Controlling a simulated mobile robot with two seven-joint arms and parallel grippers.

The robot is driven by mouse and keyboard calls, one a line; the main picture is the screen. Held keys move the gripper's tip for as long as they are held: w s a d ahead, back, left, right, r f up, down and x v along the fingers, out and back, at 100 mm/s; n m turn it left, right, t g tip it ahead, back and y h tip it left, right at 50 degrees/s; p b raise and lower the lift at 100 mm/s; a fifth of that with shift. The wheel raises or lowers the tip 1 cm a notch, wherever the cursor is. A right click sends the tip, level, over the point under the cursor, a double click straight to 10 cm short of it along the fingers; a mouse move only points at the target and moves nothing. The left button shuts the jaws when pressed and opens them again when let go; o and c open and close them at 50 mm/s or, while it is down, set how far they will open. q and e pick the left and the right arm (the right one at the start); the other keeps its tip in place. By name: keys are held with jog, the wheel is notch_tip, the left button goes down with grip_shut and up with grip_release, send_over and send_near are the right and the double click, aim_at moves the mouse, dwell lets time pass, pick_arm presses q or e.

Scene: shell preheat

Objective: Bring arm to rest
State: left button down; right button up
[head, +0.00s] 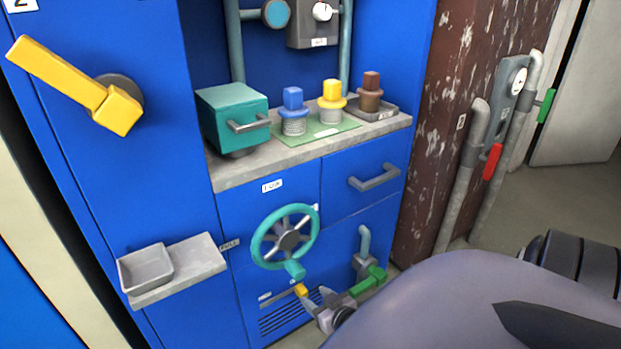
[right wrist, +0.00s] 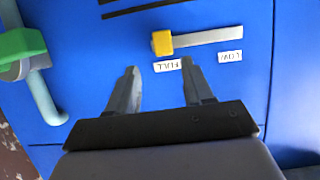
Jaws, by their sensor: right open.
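My right gripper (head: 322,300) is low in front of the blue cabinet, its arm coming in from the bottom right. In the right wrist view the gripper (right wrist: 160,68) is open, with nothing between its two grey fingers. The yellow slider knob (right wrist: 162,43) is just beyond the fingertips, at the end of its grey track (right wrist: 208,37) by the upside-down FULL label; a gap shows between knob and fingers. The yellow knob (head: 300,289) also shows in the head view, close to the gripper. My left gripper is not in view.
A teal handwheel (head: 285,237) is just above the gripper. A pipe with a green lever (head: 367,281) stands close on its right. A grey ledge (head: 205,262) with a tray juts out at left. Above are a shelf with a teal box (head: 234,117) and several colored plugs.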

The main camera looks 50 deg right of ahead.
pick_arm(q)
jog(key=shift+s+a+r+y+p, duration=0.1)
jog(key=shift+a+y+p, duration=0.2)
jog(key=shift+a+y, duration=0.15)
pick_arm(e)
jog(key=shift+v, duration=1)
